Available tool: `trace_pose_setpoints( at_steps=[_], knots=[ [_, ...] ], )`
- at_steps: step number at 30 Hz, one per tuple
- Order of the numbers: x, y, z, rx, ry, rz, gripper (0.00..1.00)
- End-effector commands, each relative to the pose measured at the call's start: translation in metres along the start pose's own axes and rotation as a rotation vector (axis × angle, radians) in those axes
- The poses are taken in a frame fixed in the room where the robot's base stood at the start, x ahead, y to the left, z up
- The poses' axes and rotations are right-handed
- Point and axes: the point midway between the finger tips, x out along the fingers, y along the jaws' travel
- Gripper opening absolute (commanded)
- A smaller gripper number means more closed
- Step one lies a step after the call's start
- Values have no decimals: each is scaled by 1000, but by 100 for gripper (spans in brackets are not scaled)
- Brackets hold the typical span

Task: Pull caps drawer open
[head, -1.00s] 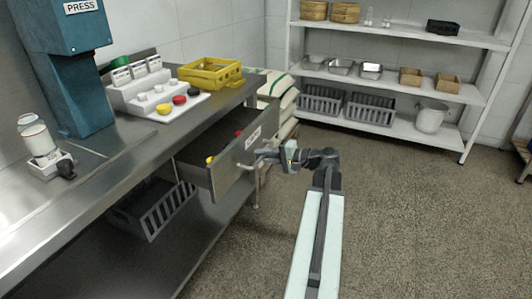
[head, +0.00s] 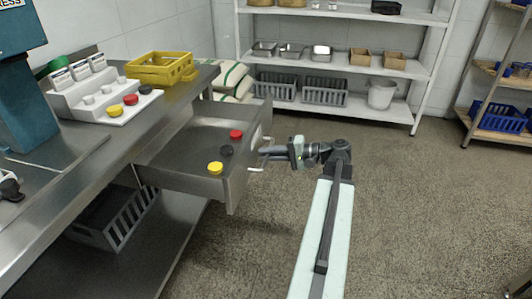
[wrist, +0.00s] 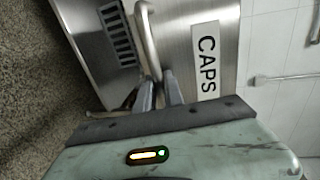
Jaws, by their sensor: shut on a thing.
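The caps drawer (head: 222,188) stands pulled well out from under the steel bench in the head view. Inside it lie a yellow cap (head: 215,168), a black cap (head: 226,150) and a red cap (head: 236,134). My gripper (head: 265,153) is at the drawer's front, shut on its bar handle. In the wrist view, the fingers close on the handle (wrist: 148,40) beside the white CAPS label (wrist: 207,64). The fingertips' exact contact with the bar is partly hidden.
The steel bench (head: 75,165) carries a white stepped cap stand (head: 85,92) and a yellow crate (head: 160,68). A grey crate (head: 125,215) sits on its lower shelf. A white shelf unit (head: 350,97) stands behind. Floor right of the drawer is clear.

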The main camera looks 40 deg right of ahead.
Motion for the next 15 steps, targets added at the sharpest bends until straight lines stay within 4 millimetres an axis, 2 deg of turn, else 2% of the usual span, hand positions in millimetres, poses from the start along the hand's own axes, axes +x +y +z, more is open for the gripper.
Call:
trace_pose_setpoints(
  at_steps=[5,6,8,15],
  knots=[
    [6,-3,-2,-2,1,-6,0],
    [6,-4,-1,-3,-1,-6,18],
    [8,-4,0,-3,-3,-6,34],
    [10,-3,2,-4,-10,-3,34]
  ],
)
